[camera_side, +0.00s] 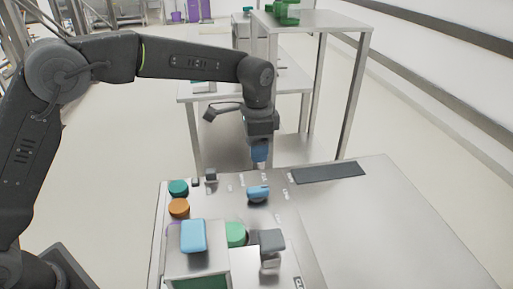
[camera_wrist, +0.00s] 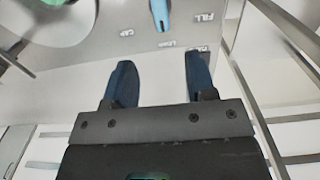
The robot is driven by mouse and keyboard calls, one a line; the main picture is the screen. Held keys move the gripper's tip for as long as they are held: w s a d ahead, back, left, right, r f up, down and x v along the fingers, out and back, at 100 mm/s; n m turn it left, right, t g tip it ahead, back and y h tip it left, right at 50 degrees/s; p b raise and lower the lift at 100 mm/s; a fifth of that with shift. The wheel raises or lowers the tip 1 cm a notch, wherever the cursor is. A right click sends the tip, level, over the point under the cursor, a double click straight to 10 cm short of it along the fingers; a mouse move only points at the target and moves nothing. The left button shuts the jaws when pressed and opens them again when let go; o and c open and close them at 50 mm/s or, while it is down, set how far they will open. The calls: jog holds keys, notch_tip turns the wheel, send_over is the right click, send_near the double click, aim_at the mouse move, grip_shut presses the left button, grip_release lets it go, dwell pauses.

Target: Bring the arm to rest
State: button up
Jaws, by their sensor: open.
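My gripper (camera_side: 260,163) points down above the back edge of the steel table (camera_side: 390,230) in the side view. In the wrist view its two dark blue fingers (camera_wrist: 155,82) are spread apart with nothing between them. A blue object (camera_side: 258,193) lies on the table just in front of and below the gripper. In the wrist view a blue piece (camera_wrist: 160,14) shows at the top, beyond the fingers and apart from them.
A light blue block (camera_side: 194,236) sits on a box at the table's front left. Teal (camera_side: 178,187) and orange (camera_side: 179,207) round pieces stand at the left edge. A dark flat strip (camera_side: 328,172) lies at the back right. The table's right side is clear. Shelving (camera_side: 345,100) stands behind.

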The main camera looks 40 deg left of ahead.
jog(key=s+a+r+n+t, duration=0.35)
jog(key=s+a+r, duration=0.35)
jog(key=s+r, duration=0.4)
jog(key=s+a+f+n+t, duration=0.1)
jog(key=s+a+n, duration=0.1)
jog(key=s, duration=0.7)
jog(key=s+a+f+n+t, duration=0.1)
jog(key=s+a+f+n, duration=0.1)
jog(key=s, duration=0.7)
jog(key=shift+a+f+n, duration=0.15)
jog(key=shift+a+n, duration=0.6)
jog(key=shift+a, duration=0.1)
